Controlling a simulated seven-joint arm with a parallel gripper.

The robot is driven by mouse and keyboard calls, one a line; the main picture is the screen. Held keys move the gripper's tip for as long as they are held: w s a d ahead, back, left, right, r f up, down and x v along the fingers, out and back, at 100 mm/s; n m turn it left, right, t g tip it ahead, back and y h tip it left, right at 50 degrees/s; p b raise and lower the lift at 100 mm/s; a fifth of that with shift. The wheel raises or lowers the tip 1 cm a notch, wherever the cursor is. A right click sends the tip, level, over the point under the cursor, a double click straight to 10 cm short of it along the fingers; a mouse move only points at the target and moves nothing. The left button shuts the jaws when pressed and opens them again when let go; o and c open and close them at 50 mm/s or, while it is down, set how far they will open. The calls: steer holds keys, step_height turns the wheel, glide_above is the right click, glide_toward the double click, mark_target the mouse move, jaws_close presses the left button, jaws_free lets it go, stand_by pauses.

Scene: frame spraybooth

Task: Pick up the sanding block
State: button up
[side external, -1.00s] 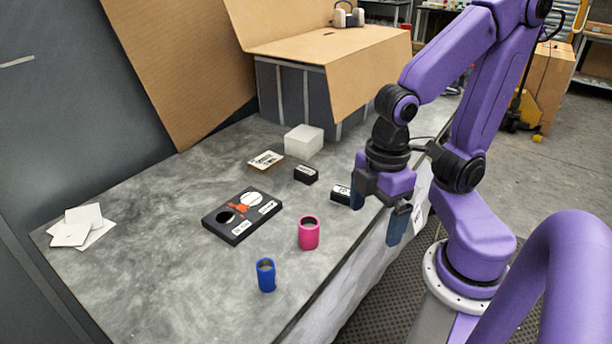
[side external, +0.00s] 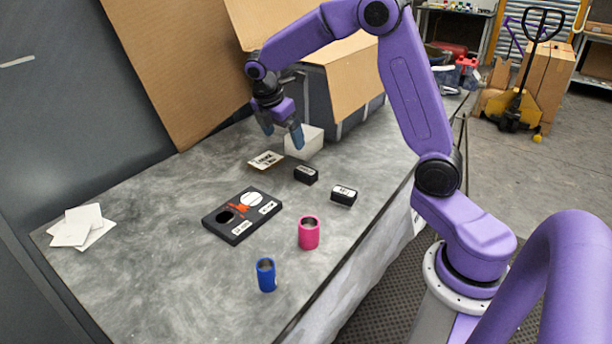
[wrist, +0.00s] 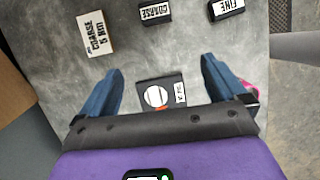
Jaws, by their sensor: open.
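Two small black blocks with white labels lie on the grey table. One (side external: 306,175) reads COARSE in the wrist view (wrist: 155,13); the other (side external: 343,196) reads FINE there (wrist: 226,9). A card reading COARSE and a second line (side external: 266,160) lies left of the coarse block; it also shows in the wrist view (wrist: 96,34). My gripper (side external: 283,138) is open and empty, raised over the far part of the table, near the white box and beyond both blocks. In the wrist view the open fingers (wrist: 162,78) have no block between them.
A pale white box (side external: 304,142) stands close to my gripper. A black tray (side external: 240,216) with a round hole and labels lies mid-table. A pink cup (side external: 309,233) and blue cup (side external: 266,275) stand nearer. White sheets (side external: 80,227) lie left. Cardboard (side external: 180,75) stands behind.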

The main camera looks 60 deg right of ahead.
steer(key=w+d, duration=0.1)
steer(key=d, duration=0.2)
glide_above(305, 171)
steer(key=a, duration=0.2)
steer(key=f, duration=0.7)
steer(key=w+f, duration=0.1)
steer(key=f, duration=0.3)
steer(key=shift+a+f, duration=0.15)
steer(key=shift+f, duration=0.1)
steer(key=shift+s+x, duration=0.15)
steer(key=shift+x, duration=0.75)
steer(key=shift+s+x, duration=0.2)
steer(key=shift+x, duration=0.7)
steer(key=shift+s+x, duration=0.15)
steer(key=shift+x, duration=0.75)
steer(key=c, duration=1.1)
